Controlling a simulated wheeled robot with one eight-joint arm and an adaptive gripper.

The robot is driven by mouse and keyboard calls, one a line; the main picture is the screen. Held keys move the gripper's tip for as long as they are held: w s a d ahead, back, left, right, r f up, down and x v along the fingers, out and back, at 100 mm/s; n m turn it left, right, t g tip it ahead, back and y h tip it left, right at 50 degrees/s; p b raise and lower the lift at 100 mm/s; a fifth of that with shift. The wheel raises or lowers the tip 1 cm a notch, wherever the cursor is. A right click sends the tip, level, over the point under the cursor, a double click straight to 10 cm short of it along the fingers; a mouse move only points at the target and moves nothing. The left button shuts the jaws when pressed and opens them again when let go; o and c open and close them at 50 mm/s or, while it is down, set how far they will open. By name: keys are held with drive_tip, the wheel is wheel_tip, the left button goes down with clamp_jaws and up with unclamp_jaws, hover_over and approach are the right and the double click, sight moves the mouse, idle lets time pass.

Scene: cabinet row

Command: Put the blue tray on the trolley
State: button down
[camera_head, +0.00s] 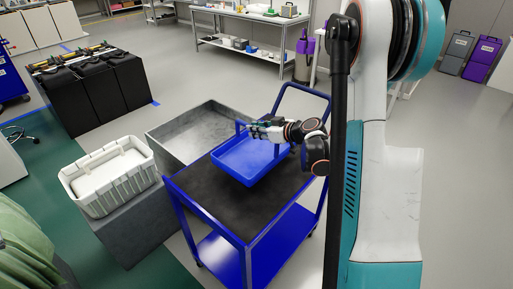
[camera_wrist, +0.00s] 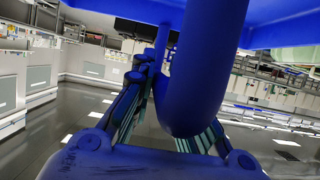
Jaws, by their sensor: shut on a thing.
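The blue tray (camera_head: 244,170) is over the black top of the blue trolley (camera_head: 215,199), toward its far side. I cannot tell whether its underside touches the top or hangs a little above it. My gripper (camera_head: 249,127) is at the tray's far edge, shut on it. In the wrist view a large blue part of the tray (camera_wrist: 198,70) passes between the fingers of my gripper (camera_wrist: 165,110) and hides much of the scene behind. The near part of the trolley's top is bare.
A grey open metal bin (camera_head: 190,140) stands just behind and left of the trolley. A white crate (camera_head: 108,178) sits on a grey block at the left. Black cases (camera_head: 95,90) stand further back. A workbench (camera_head: 250,30) is at the far wall.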

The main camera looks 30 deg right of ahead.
drive_tip(key=b, duration=0.2)
hover_over(257, 153)
wheel_tip(257, 153, down, 6)
drive_tip(key=shift+w+r, duration=0.1)
drive_tip(key=shift+r, duration=0.05)
drive_tip(key=shift+a+r, duration=0.1)
drive_tip(key=c, duration=1.6)
unclamp_jaws()
drive_tip(key=p+v, duration=0.4)
drive_tip(key=v, duration=0.8)
